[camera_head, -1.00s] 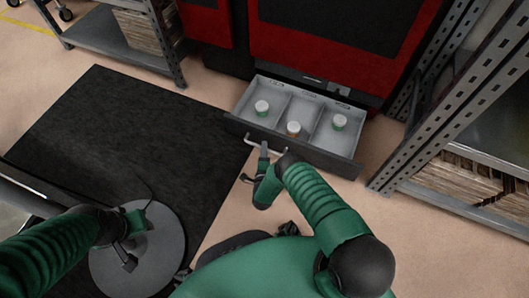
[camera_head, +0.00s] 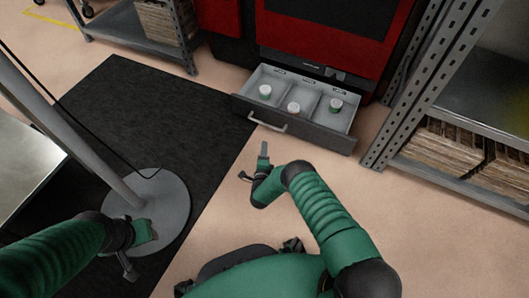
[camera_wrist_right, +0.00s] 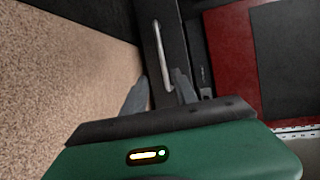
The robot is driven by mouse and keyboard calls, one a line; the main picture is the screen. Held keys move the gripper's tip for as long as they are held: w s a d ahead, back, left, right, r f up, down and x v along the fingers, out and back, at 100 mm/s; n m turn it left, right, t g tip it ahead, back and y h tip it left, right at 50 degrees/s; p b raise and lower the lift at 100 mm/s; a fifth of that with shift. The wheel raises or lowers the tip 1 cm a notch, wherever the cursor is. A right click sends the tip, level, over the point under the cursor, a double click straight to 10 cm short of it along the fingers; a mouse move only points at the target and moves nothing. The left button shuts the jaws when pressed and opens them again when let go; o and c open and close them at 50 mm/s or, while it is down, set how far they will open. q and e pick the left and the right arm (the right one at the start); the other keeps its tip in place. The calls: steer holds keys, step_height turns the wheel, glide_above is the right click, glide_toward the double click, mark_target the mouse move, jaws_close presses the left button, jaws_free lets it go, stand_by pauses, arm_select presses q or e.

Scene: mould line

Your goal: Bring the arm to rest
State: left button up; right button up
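My right gripper (camera_head: 255,164) is open and empty, in front of the pulled-out drawer (camera_head: 310,138). It is apart from the drawer's handle (camera_head: 267,122). In the right wrist view, its two fingers (camera_wrist_right: 160,92) stand apart with nothing between their tips, and the pale handle (camera_wrist_right: 160,55) lies ahead of them. My left gripper (camera_head: 137,250) is low at the left, over the round grey base (camera_head: 178,205) of a stand. Its fingers look spread and hold nothing, though one is hard to make out.
The drawer has three compartments, with white-topped jars at left (camera_head: 265,91), middle (camera_head: 293,107) and right (camera_head: 336,105). A red machine (camera_head: 230,20) stands behind. A metal shelf (camera_head: 440,110) is close on the right. A black mat (camera_head: 110,120) lies left; bare floor is in front.

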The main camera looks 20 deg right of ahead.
steer(key=w+a+r+n+g+y+p, duration=0.1)
steer(key=w+a+r+n+y+p, duration=0.2)
steer(key=r, duration=0.5)
steer(key=w+a+r+n+g+y+p, duration=0.1)
steer(key=w+a+r+n+y+p, duration=0.15)
steer(key=a+r+n, duration=0.5)
steer(key=s+d+r+n+g+y+p, duration=0.1)
steer(key=s+r+n+g+y+p, duration=0.25)
steer(key=r, duration=0.75)
steer(key=s+d+r+n+g+h+p, duration=0.1)
steer(key=s+d+r+n+g+p, duration=0.15)
steer(key=s+r, duration=0.6)
steer(key=s+d+r+n+g+h+p, duration=0.15)
steer(key=s+r+n, duration=0.25)
steer(key=s, duration=0.9)
steer(key=s+d+r+n+g+p, duration=0.15)
steer(key=s+r+n, duration=0.35)
steer(key=s, duration=0.6)
step_height(320, 180, up, 37)
steer(key=a+m+p, duration=0.1)
steer(key=p, duration=3.5)
steer(key=shift+w+f+g+p, duration=0.15)
steer(key=shift+g+p, duration=0.25)
